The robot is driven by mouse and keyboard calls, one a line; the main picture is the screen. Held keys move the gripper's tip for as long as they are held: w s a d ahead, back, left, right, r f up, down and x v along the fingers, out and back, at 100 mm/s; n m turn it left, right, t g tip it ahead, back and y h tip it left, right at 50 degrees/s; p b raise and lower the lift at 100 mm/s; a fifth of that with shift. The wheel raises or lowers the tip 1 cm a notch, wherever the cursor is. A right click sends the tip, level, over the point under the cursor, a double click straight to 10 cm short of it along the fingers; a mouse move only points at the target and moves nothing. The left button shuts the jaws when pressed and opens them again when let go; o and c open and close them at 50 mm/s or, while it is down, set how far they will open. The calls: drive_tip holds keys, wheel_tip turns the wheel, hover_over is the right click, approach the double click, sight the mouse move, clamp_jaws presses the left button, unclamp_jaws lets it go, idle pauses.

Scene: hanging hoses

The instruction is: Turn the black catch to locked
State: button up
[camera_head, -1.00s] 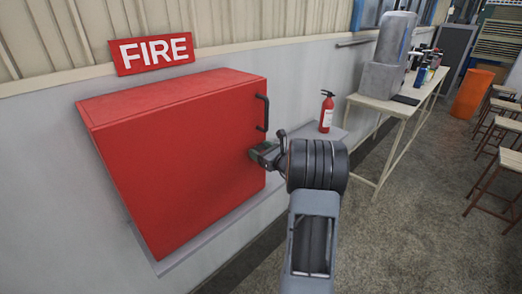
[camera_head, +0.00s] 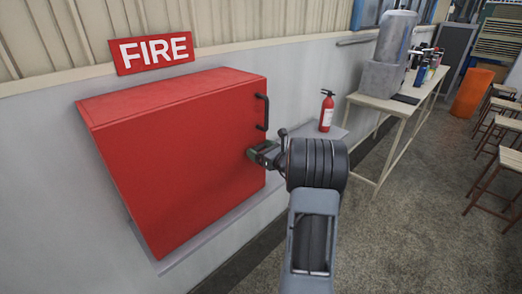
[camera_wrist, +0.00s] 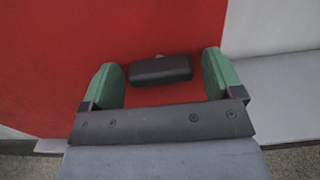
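The black catch (camera_wrist: 160,69) is a small dark bar on the red door of the fire cabinet (camera_head: 180,150). In the wrist view its long side lies crosswise between the two green fingers. My gripper (camera_wrist: 160,76) is open, with one finger off each end of the catch. A narrow gap shows at the left end and a slightly wider one at the right. In the head view my gripper (camera_head: 262,153) is at the door's right edge, below the black handle (camera_head: 263,112). The catch is hidden there behind my gripper. The door looks shut.
A red extinguisher (camera_head: 327,111) stands on a grey ledge right of the cabinet. A work table (camera_head: 405,105) with a grey machine and bottles is farther back. Stools (camera_head: 500,135) and an orange bin (camera_head: 472,92) are at the right. Open floor lies between.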

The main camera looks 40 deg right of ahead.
drive_tip(key=s, duration=0.4)
drive_tip(key=s+d+b, duration=0.1)
drive_tip(key=s, duration=0.4)
drive_tip(key=s+d+b, duration=0.1)
drive_tip(key=s, duration=0.3)
drive_tip(key=shift+s+d, duration=0.25)
drive_tip(key=shift+s, duration=0.1)
drive_tip(key=s+a+f+n+g+y, duration=0.2)
drive_tip(key=s+a+f+n+g, duration=0.15)
drive_tip(key=a+n+g, duration=0.35)
drive_tip(key=s+a+f+n+g+y, duration=0.1)
drive_tip(key=s+a+f+n+g, duration=0.3)
drive_tip(key=a+n, duration=0.45)
drive_tip(key=s+a+r+n+g+h, duration=0.1)
drive_tip(key=a+n+h, duration=0.1)
drive_tip(key=a+n, duration=0.2)
drive_tip(key=s+a+r+n+g+h, duration=0.1)
drive_tip(key=s+a+r+n+h, duration=0.1)
drive_tip(key=a+n, duration=0.3)
drive_tip(key=s+a+r+n+g+h, duration=0.1)
drive_tip(key=a+n, duration=0.3)
drive_tip(key=n, duration=0.5)
drive_tip(key=shift+s+a+r+n+h, duration=0.25)
drive_tip(key=shift+r+n+h, duration=0.1)
drive_tip(key=shift+r+h, duration=0.2)
